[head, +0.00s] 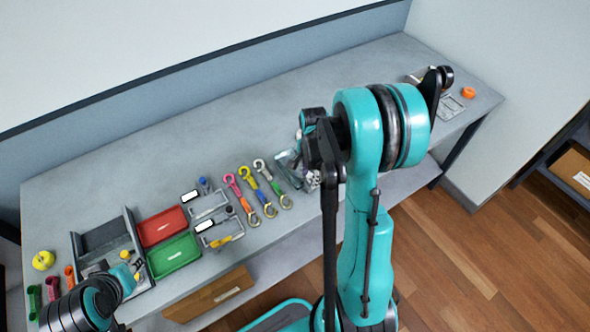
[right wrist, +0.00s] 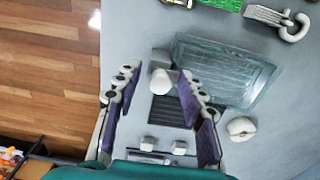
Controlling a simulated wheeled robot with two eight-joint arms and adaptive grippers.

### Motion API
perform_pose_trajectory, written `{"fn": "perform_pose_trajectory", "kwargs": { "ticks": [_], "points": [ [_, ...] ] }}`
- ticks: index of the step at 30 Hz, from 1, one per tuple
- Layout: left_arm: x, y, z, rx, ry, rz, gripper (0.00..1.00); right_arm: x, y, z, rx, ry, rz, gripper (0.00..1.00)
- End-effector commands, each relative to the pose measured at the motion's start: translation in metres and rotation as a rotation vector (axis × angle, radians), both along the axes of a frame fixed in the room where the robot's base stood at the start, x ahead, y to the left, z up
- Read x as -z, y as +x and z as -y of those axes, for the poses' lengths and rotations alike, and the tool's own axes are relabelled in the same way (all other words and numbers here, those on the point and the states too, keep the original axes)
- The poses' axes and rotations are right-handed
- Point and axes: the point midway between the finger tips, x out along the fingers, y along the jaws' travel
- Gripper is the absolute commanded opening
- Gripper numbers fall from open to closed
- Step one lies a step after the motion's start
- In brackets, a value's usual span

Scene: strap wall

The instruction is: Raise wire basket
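A grey-green, see-through basket with a lined, mesh-like floor (right wrist: 262,82), which I take for the wire basket, lies on the table in the right wrist view. In the head view its left part (head: 286,163) shows beside my right arm, which hides the rest. My right gripper (right wrist: 158,76) is open, its fingers apart at the basket's near left corner. A small white knob (right wrist: 162,82) and part of a dark slatted plate (right wrist: 168,112) show between the fingers. I cannot tell whether they belong to the basket. My left gripper (head: 130,270) is over the grey bin; its fingers are unclear.
Hooked straps (head: 247,187) lie left of the basket. A red tray (head: 161,226), a green tray (head: 173,256) and a grey bin (head: 103,231) are further left. A white rounded piece (right wrist: 241,129) lies close to the basket. The table behind is clear.

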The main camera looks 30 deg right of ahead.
Motion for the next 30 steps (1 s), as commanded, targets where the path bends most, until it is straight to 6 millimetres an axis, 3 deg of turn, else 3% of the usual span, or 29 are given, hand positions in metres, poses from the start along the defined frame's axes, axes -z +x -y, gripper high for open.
{"fn": "perform_pose_trajectory", "kwargs": {
  "ticks": [8, 24, 30],
  "points": [
    [-0.006, 0.0, 0.0, 0.0, 0.0, 0.0, 0.3, -0.008, -0.001, 0.0, 0.001, 0.0, -0.002, 0.35],
    [-0.042, 0.0, 0.0, 0.0, 0.0, 0.0, 0.3, -0.058, 0.001, 0.0, 0.0, 0.0, 0.001, 0.35],
    [-0.043, 0.0, 0.0, 0.0, 0.0, 0.0, 0.3, -0.06, 0.001, 0.0, 0.0, 0.0, 0.001, 0.35]
  ]
}}
